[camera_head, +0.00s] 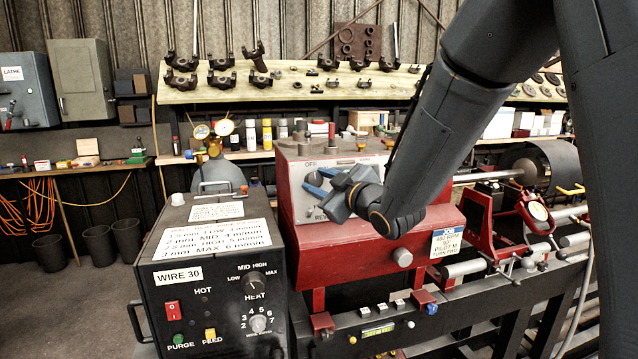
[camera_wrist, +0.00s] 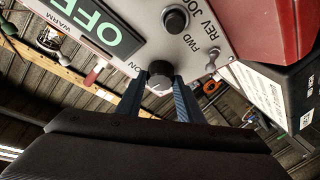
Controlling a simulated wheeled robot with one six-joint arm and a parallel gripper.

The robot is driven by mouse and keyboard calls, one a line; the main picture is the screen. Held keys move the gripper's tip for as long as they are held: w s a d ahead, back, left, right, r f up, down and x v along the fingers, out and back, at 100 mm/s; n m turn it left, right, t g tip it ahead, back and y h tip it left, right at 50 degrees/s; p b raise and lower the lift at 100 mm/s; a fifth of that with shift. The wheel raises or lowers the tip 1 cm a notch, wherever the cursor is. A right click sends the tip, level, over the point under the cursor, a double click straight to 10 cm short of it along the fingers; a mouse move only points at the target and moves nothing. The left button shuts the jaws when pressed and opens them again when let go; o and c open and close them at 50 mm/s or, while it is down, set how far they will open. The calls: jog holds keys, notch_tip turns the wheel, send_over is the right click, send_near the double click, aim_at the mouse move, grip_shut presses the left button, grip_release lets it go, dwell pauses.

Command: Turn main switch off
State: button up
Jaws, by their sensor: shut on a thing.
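My gripper (camera_head: 318,182) is at the front control panel (camera_head: 302,213) of the red lathe headstock, its blue fingers reaching from the right. In the wrist view the two fingers (camera_wrist: 161,87) are shut on a dark round knob (camera_wrist: 160,74), one on each side. The panel appears rotated there. The word ON stands beside the knob, with WARM and a large green-lettered OFF plate (camera_wrist: 92,20) farther up and left. In the head view my gripper hides the held knob. No label naming the main switch is readable.
Another black knob (camera_wrist: 175,19) and a small toggle lever (camera_wrist: 213,64) sit close by. A black welder box (camera_head: 205,262) stands left of the headstock. A grey wall box marked LATHE (camera_head: 26,90) hangs at far left. A parts shelf (camera_head: 290,88) runs behind.

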jog(key=o, duration=1.1)
jog(key=shift+c, duration=0.2)
jog(key=shift+s, duration=0.1)
jog(key=b+v, duration=0.2)
jog(key=v, duration=0.5)
jog(key=shift+s+d, duration=0.2)
jog(key=shift+s, duration=0.1)
